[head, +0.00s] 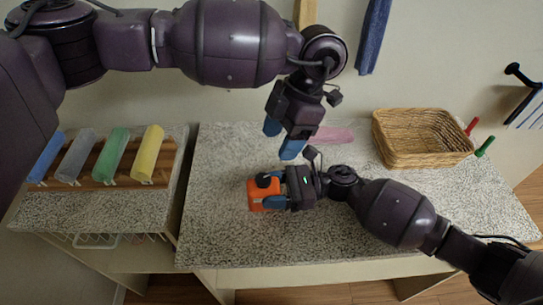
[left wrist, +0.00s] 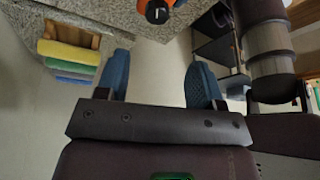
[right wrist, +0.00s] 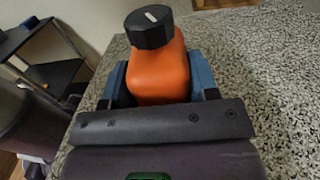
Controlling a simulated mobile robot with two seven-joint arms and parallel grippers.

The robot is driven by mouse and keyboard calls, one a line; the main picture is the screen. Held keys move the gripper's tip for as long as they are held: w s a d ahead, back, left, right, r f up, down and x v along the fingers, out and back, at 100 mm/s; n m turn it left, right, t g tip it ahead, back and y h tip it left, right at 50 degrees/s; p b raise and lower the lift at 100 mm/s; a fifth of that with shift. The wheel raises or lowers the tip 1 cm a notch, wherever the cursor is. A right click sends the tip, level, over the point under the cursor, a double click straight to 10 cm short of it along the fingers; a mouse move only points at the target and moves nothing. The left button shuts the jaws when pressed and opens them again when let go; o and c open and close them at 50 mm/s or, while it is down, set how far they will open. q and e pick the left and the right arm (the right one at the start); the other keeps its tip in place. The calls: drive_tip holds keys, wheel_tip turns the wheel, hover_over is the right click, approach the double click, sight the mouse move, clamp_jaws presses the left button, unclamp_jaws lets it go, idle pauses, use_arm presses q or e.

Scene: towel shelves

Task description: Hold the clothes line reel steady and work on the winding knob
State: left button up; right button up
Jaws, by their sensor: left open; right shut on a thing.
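The orange clothes line reel (head: 257,195) stands on the speckled counter, left of its middle in the head view. Its black winding knob (right wrist: 149,27) with a white mark is on top and also shows in the left wrist view (left wrist: 158,11). My right gripper (head: 270,192) is shut on the reel's body, with blue fingers on both sides in the right wrist view (right wrist: 159,80). My left gripper (head: 282,142) is open and empty, above and behind the reel in the head view. In the left wrist view (left wrist: 160,75) its fingers are wide apart and clear of the knob.
A wicker basket (head: 420,138) stands at the back right, with red and green handled items beside it. A pink cloth (head: 331,134) lies at the back. Rolled towels (head: 112,152) lie on a wooden rack at left. The counter's front (head: 330,240) is clear.

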sight(263, 178)
use_arm(q)
drive_tip(key=a, duration=0.1)
drive_tip(key=a+h, duration=0.1)
drive_tip(key=s+a+n+h, duration=0.1)
drive_tip(key=shift+s+a+f, duration=0.1)
drive_tip(key=shift+a+f, duration=0.15)
drive_tip(key=shift+f, duration=0.15)
wheel_tip(263, 178, down, 9)
drive_tip(key=n+t+h, duration=0.1)
drive_tip(key=n, duration=0.1)
drive_tip(key=n+t+h, duration=0.1)
drive_tip(key=n, duration=0.2)
drive_tip(key=shift+s+a, duration=0.1)
drive_tip(key=c, duration=1)
